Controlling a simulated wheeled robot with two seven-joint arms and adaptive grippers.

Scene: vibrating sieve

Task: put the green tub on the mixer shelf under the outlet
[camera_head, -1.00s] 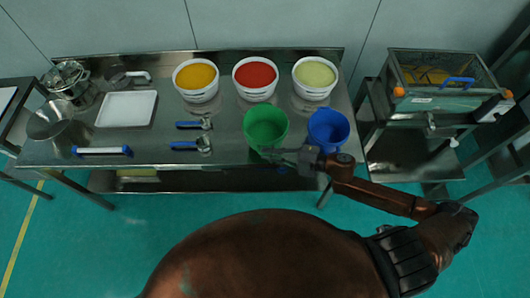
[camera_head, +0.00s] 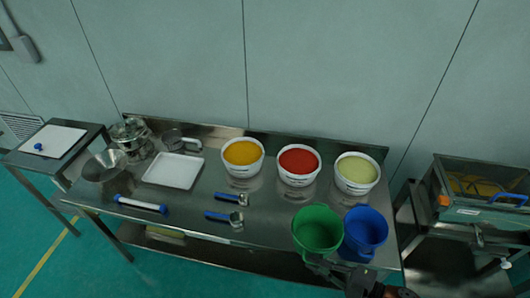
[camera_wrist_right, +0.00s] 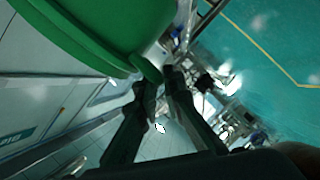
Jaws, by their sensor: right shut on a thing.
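The green tub (camera_head: 318,228) is at the front right of the steel table, left of the blue tub (camera_head: 365,232). My right gripper (camera_head: 322,267) is at its near side, shut on the tub's handle or rim. In the right wrist view the green tub (camera_wrist_right: 100,30) fills the upper left, and the fingers (camera_wrist_right: 158,82) close at a small green tab on its side. I cannot tell whether the tub touches the table. A steel machine (camera_head: 470,213) stands at the right, with an outlet (camera_head: 478,236) on its front and a shelf (camera_head: 432,284) below. My left gripper is not in view.
White tubs of yellow (camera_head: 243,157), red (camera_head: 299,165) and pale green (camera_head: 357,173) contents stand behind the green tub. A gap separates table and machine.

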